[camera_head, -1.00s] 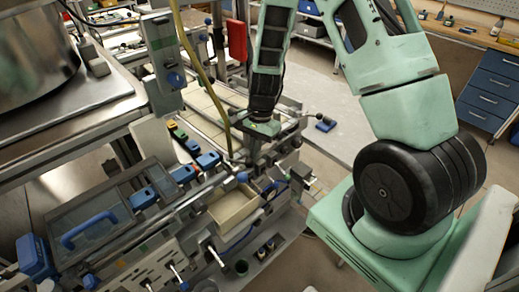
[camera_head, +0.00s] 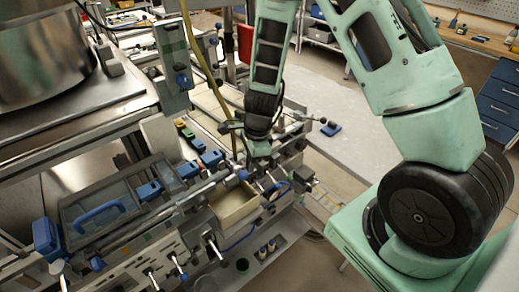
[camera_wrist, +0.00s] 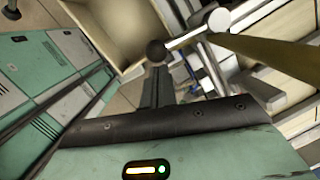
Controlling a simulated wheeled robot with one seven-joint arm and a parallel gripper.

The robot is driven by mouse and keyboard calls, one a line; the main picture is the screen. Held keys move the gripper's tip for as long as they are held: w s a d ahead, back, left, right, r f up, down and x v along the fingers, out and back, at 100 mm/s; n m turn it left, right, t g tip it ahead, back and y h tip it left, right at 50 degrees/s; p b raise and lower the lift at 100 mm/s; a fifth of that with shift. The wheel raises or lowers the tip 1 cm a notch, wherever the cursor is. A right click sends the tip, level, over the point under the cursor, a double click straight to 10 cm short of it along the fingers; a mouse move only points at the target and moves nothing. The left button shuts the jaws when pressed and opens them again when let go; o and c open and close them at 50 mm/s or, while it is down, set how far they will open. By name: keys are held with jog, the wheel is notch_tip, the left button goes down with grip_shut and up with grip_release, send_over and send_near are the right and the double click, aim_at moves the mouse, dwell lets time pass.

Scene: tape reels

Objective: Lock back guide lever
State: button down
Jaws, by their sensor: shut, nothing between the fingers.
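My gripper (camera_head: 262,172) is low over the far part of the machine, just behind the cream tray, pointing down. In the wrist view its dark fingers (camera_wrist: 153,92) are together and empty. A metal lever (camera_wrist: 188,39) with a dark ball knob (camera_wrist: 156,50) and a pale round end lies just beyond the fingertips. I cannot tell whether the fingers touch the knob. I cannot say for certain that this is the back guide lever. In the head view the area under my gripper is small and partly hidden.
The cream tray (camera_head: 236,207) lies in front of my gripper. Several small levers (camera_head: 214,247) stick out at the machine's front. A yellow hose (camera_head: 205,70) hangs close left of my arm. A steel pot (camera_head: 45,50) stands on the upper left shelf. A grey table (camera_head: 335,140) is behind right.

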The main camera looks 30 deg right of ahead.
aim_at(241, 169)
jog(key=a+m, duration=0.2)
jog(key=m, duration=0.1)
jog(key=shift+s+a+t+p, duration=0.2)
jog(key=shift+t+p, duration=0.1)
jog(key=shift+p, duration=0.05)
jog(key=shift+a+h, duration=0.3)
jog(key=shift+a, duration=0.25)
jog(key=shift+a, duration=0.1)
